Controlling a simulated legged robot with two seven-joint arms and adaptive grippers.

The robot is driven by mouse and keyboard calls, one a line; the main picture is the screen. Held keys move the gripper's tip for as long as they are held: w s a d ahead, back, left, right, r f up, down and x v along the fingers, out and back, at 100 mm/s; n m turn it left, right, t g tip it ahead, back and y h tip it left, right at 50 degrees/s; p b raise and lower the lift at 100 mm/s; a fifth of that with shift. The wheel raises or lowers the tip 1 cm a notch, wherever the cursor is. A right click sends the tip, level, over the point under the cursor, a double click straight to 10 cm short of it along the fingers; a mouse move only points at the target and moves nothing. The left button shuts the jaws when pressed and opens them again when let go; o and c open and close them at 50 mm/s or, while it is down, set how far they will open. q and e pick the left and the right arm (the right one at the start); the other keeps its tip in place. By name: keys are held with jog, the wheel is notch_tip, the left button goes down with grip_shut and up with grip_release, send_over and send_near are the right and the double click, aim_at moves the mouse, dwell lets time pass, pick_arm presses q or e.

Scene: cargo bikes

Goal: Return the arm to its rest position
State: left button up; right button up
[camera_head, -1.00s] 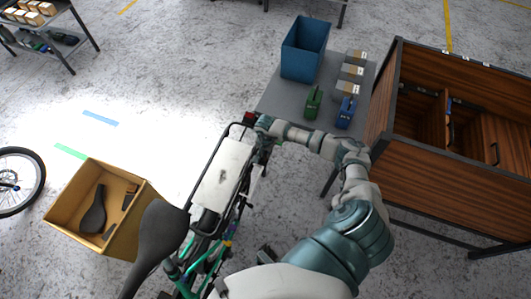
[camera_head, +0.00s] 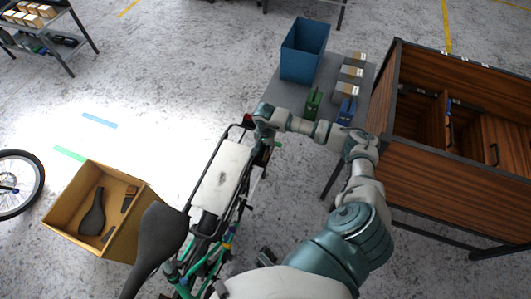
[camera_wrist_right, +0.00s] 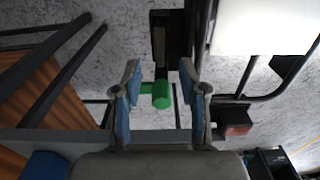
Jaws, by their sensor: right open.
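My right gripper (camera_head: 262,141) is over the rear end of the green cargo bike (camera_head: 222,232), beside its white rack panel (camera_head: 222,178). In the wrist view the right gripper (camera_wrist_right: 160,82) is open, its two blue-padded fingers well apart. A green cylindrical part (camera_wrist_right: 161,95) shows between the fingers; I cannot tell its distance, but no finger is seen closed on it. The right arm (camera_head: 345,235) reaches up from the bottom and bends left at the elbow. My left gripper is not in view.
A grey table (camera_head: 287,97) holds a blue bin (camera_head: 304,50), several boxes, a green tool (camera_head: 313,102) and a blue tool (camera_head: 346,110). A wooden cargo box (camera_head: 450,180) stands close right of the arm. A cardboard box (camera_head: 120,225) and black saddle (camera_head: 160,235) are at left.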

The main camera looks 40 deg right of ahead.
notch_tip(320, 180, up, 4)
jog(key=shift+r, duration=0.15)
jog(key=shift+a, duration=0.15)
